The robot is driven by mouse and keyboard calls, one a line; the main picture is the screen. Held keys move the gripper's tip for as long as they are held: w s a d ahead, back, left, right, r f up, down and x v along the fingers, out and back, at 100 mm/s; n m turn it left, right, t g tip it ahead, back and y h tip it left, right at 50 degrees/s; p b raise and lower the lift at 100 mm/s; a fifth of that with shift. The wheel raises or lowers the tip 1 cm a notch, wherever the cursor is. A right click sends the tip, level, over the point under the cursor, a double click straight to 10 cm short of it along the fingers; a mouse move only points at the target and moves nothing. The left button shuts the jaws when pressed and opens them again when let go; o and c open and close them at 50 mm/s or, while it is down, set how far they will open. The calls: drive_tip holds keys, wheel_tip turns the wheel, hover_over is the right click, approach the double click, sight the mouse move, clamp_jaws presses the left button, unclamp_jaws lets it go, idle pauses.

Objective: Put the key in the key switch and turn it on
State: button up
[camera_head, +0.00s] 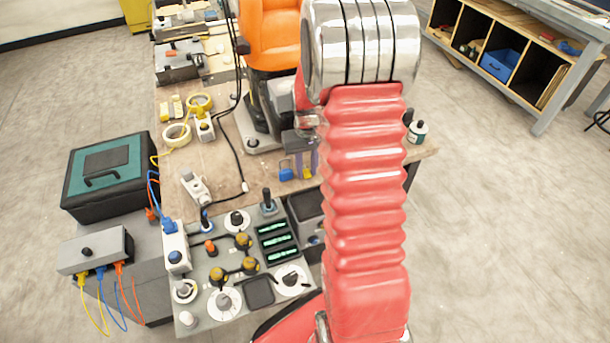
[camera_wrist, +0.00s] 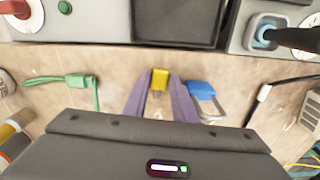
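A small piece with a yellow head and a grey lower part (camera_wrist: 158,80) shows between my purple fingertips in the wrist view; it looks like the key, but its shape is too small to be sure. It is also in the head view (camera_head: 308,173). My gripper (camera_wrist: 160,88) reaches down close to the wooden tabletop, one finger on each side of the yellow head. I cannot tell whether the fingers press on it. The grey control panel (camera_head: 213,330) stands to the left and nearer in the head view; I cannot tell which of its controls is the key switch.
A blue padlock (camera_wrist: 202,91) lies just right of my fingers in the wrist view. A black joystick (camera_head: 267,203) rises from the panel's back corner. A green cable (camera_wrist: 80,80) lies left.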

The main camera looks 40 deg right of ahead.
clamp_jaws()
drive_tip(key=shift+r, duration=0.5)
idle(0.8)
drive_tip(key=shift+s+r, duration=0.1)
drive_tip(key=shift+r, duration=2.3)
drive_tip(key=shift+c, duration=1.2)
unclamp_jaws()
clamp_jaws()
